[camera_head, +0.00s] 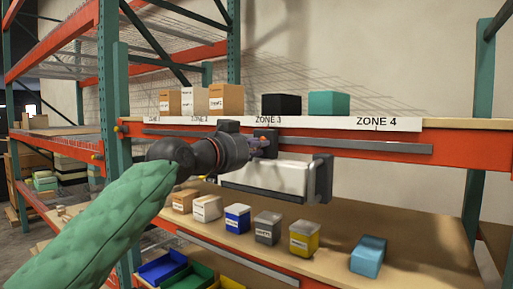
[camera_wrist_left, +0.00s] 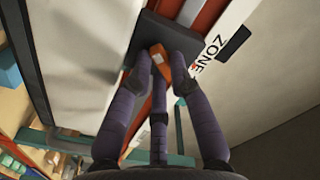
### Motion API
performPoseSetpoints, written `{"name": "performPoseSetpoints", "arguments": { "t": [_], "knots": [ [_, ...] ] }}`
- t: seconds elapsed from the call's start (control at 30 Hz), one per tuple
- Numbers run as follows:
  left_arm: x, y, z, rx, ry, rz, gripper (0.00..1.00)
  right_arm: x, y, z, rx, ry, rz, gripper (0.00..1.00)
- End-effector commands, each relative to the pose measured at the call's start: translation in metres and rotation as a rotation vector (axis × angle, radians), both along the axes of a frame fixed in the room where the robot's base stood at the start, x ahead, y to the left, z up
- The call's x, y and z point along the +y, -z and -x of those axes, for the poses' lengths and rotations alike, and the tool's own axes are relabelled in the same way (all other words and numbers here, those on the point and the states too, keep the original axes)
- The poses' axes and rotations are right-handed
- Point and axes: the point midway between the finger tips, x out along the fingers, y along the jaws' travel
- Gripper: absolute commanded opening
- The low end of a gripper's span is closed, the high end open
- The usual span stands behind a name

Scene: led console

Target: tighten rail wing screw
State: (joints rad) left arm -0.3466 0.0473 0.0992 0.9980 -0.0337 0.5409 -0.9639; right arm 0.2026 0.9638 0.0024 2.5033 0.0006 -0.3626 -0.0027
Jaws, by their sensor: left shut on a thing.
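The orange wing screw (camera_wrist_left: 160,62) shows in the left wrist view against a dark clamp block (camera_wrist_left: 180,40), between my fingertips. My left gripper (camera_head: 258,147) reaches to the clamp in the head view, and its fingertips also show in the left wrist view (camera_wrist_left: 165,75). It is shut on the wing screw. The grey rail (camera_head: 370,145) runs along the orange shelf beam. A pale console panel (camera_head: 265,178) with a dark frame and side handle hangs below the clamp. In the head view the screw is mostly hidden by my gripper. My right gripper is in neither view.
The upper shelf carries cardboard boxes (camera_head: 225,100), a black box (camera_head: 281,104) and a teal box (camera_head: 328,104) behind the zone label strip (camera_head: 330,123). Several small bins, including a yellow one (camera_head: 304,240), line the lower shelf. A green upright (camera_head: 476,200) stands at right.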

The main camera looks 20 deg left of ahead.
Motion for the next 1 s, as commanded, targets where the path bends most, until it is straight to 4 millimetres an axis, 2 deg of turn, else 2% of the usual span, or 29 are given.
{"name": "performPoseSetpoints", "arguments": {
  "t": [0.03,0.13,0.17,0.23,0.83,1.0],
  "knots": [
    [-0.0019,0.006,-0.0017,0.014,0.003,-0.005,0.0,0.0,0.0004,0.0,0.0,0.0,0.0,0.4],
    [-0.002,0.0062,-0.0017,0.014,0.003,-0.005,0.0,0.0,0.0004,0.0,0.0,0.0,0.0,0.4],
    [-0.0019,0.0063,-0.0018,0.014,0.003,-0.005,0.26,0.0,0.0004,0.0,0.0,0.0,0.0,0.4],
    [-0.0019,0.0059,-0.0017,0.014,0.004,-0.005,0.45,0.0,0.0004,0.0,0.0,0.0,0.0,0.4],
    [-0.0018,0.0049,-0.0021,0.012,0.003,0.0,0.45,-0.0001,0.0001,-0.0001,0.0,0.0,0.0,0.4],
    [-0.002,0.0041,-0.0021,0.031,0.002,0.055,0.45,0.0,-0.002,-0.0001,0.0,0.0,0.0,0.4]
  ]
}}
